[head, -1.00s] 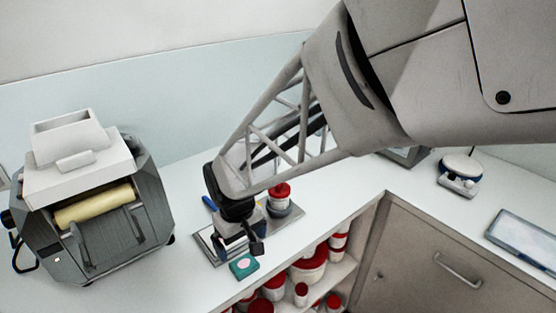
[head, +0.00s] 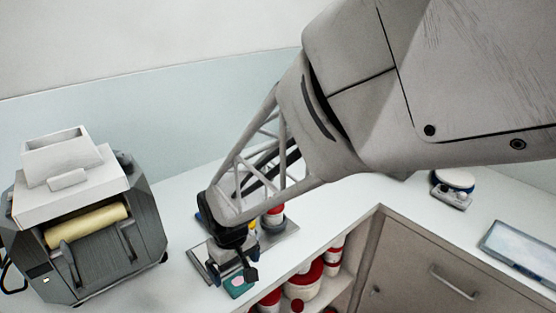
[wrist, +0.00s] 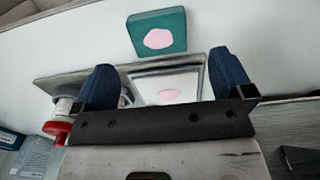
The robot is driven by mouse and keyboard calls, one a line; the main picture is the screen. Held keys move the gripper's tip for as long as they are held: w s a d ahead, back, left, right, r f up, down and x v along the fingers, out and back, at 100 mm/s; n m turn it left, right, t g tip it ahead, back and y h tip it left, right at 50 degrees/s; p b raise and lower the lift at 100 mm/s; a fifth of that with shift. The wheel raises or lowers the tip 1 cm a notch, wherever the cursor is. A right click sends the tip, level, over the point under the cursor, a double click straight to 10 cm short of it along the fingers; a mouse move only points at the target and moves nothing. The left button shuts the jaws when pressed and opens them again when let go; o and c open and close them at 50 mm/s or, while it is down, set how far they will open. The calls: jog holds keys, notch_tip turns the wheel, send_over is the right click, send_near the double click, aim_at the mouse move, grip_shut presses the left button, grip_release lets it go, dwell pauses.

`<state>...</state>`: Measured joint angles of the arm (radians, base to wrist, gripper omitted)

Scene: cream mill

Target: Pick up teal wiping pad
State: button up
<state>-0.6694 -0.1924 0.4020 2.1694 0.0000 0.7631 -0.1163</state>
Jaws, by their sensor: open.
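The teal wiping pad (head: 238,288) lies flat on the white counter near its front edge, partly hidden by my gripper in the head view. In the wrist view the pad (wrist: 174,22) shows whole, a teal block with a pink patch on top. My gripper (head: 233,274) is open, its two dark blue fingers apart and holding nothing. In the wrist view the pad lies beyond the fingertips (wrist: 163,62), roughly in line with the gap between them. I cannot tell the exact height of the fingers above it.
A metal tray (head: 284,232) lies under and beside my gripper, with a red-and-grey jar (head: 273,220) on it. A grey mill (head: 95,262) with a cream roller stands at left. Red-lidded jars (head: 303,283) fill the shelf below the counter edge.

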aim_at(237, 279)
jog(key=shift+f, duration=2.6)
jog(key=shift+c, duration=0.3)
jog(key=c, duration=0.9)
